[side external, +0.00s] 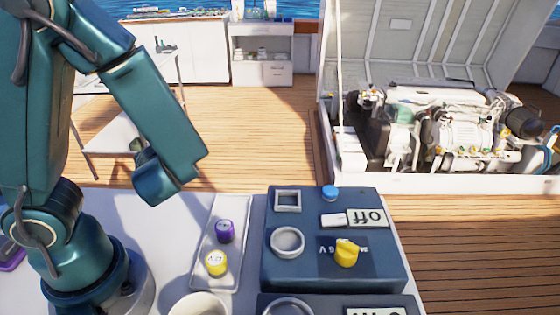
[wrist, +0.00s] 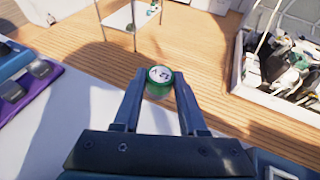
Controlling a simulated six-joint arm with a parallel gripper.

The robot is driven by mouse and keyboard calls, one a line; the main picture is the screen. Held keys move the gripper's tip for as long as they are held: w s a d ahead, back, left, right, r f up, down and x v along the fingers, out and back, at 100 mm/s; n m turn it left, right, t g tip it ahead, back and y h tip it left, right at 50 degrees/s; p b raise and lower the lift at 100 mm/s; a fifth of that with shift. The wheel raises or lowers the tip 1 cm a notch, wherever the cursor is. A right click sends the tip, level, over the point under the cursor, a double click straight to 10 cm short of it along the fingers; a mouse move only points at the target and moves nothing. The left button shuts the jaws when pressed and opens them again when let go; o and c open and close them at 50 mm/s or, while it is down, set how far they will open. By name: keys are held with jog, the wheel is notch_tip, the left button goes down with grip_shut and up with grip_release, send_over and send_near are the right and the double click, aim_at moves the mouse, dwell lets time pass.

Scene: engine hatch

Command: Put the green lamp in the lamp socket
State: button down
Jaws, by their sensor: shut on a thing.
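The green lamp (wrist: 160,80) shows in the wrist view as a green round body with a white top marked "12 V". My gripper (wrist: 160,90) is shut on it, with one finger on each side. The lamp is held clear of the table, with the wooden deck behind it. In the side external view I cannot make out the fingers or the lamp clearly. A blue box (side external: 335,278) there has an empty round ring socket (side external: 287,242) and a square frame (side external: 287,200) on top. The held lamp is away from this box, on the arm's side.
A white tray (side external: 208,270) holds a purple lamp (side external: 225,231) and a yellow lamp (side external: 216,263). The blue box carries a yellow knob (side external: 346,253), a blue button (side external: 330,193) and an "Off" label (side external: 367,217). A second box with a ring and a white cup (side external: 200,305) stand in front.

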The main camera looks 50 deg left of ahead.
jog(key=shift+s+a+r, duration=0.1)
jog(key=shift+a+r, duration=0.1)
jog(key=shift+r, duration=0.3)
notch_tip(320, 180, up, 6)
jog(key=shift+f, duration=0.1)
jog(key=s+d+f+n+g, duration=0.1)
jog(key=s+f+n+g, duration=0.1)
jog(key=s+n+g, duration=0.7)
jog(key=d+f+n+g+h, duration=0.3)
jog(key=d+n+g+h, duration=0.65)
jog(key=n+h, duration=0.3)
jog(key=w+d+r+n+t+h, duration=0.1)
jog(key=w+r+n+t+h, duration=0.3)
jog(key=w+n+t+h, duration=0.45)
jog(key=w+r+n+t+h, duration=0.4)
jog(key=w+n+t+h, duration=0.15)
jog(key=n, duration=0.55)
send_over(280, 238)
jog(key=shift+y, duration=0.35)
notch_tip(280, 238, down, 12)
jog(key=shift+r, duration=0.1)
jog(key=shift+f, duration=2.05)
